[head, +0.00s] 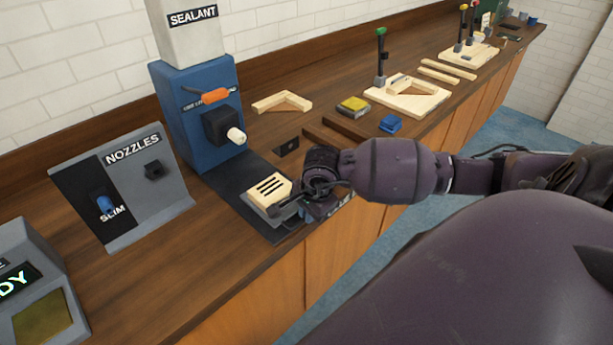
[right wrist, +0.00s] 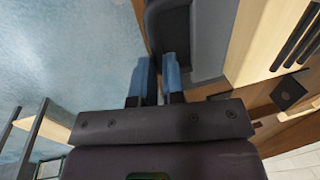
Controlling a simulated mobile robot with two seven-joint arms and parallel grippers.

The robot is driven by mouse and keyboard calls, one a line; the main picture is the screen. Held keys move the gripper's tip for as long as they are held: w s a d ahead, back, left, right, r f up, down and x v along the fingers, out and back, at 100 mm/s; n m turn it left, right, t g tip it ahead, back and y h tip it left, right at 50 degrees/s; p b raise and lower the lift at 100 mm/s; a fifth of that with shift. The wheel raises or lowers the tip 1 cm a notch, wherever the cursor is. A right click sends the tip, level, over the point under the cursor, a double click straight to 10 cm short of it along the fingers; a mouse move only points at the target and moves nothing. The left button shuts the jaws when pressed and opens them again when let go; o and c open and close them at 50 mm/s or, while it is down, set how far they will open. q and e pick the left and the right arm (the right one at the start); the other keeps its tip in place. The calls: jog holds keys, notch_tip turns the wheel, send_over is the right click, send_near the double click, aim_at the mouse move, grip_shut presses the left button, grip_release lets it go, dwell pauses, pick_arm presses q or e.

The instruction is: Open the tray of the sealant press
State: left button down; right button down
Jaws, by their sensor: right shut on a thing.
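The blue sealant press (head: 195,125) stands on the counter under a white box marked SEALANT, with an orange lever and a white-tipped nozzle. A dark flat base (head: 228,186) runs from its foot to the counter's front edge. On it sits the grey tray (head: 262,212), holding a pale slotted wooden block (head: 268,188); the block also shows in the right wrist view (right wrist: 264,40). My right gripper (head: 293,207) is at the tray's front. In the right wrist view its blue fingertips (right wrist: 158,80) are shut on the tray's dark front part (right wrist: 168,35). My left gripper is not in view.
The NOZZLES stand (head: 125,190) is left of the press, with a screen box (head: 35,285) nearer. Wooden corner piece (head: 282,102), yellow block (head: 353,106), blue block (head: 390,123) and clamp board (head: 407,97) lie to the right. Open floor lies before the counter.

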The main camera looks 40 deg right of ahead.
jog(key=c, duration=1.5)
grip_release()
jog(key=shift+w, duration=0.1)
jog(key=shift+r, duration=0.1)
jog(key=r, duration=0.3)
jog(key=s+r, duration=0.1)
jog(key=r, duration=0.3)
jog(key=s+r, duration=0.1)
jog(key=r, duration=0.2)
jog(key=shift+s+d+r, duration=0.1)
jog(key=shift+r, duration=0.15)
